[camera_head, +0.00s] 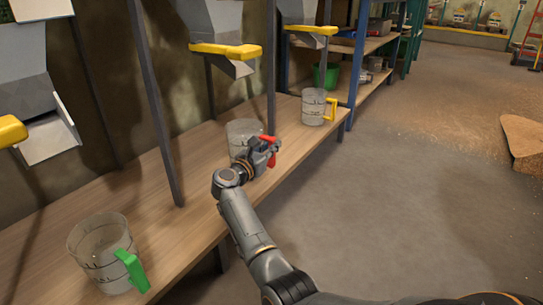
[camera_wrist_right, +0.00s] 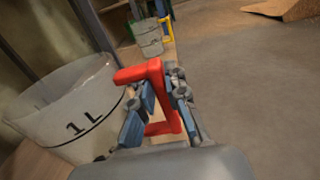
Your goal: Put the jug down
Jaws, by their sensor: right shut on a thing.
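A clear jug (camera_head: 243,132) with a red handle (camera_head: 268,139) is at the middle of the wooden bench, under the middle chute. My right gripper (camera_head: 262,152) is shut on the red handle. In the right wrist view the jug (camera_wrist_right: 75,108), marked 1 L, is at the left, and the fingers (camera_wrist_right: 155,110) close around the red handle (camera_wrist_right: 160,85). The jug looks upright and at or just above the bench top; I cannot tell whether it touches, as my gripper and arm hide part of its base. My left gripper is not in view.
A jug with a green handle (camera_head: 103,250) stands at the near left of the bench (camera_head: 175,215). A jug with a yellow handle (camera_head: 314,107) stands farther along. Chutes with yellow levers (camera_head: 225,50) hang above, and metal posts (camera_head: 155,110) rise from the bench. The floor at right is open.

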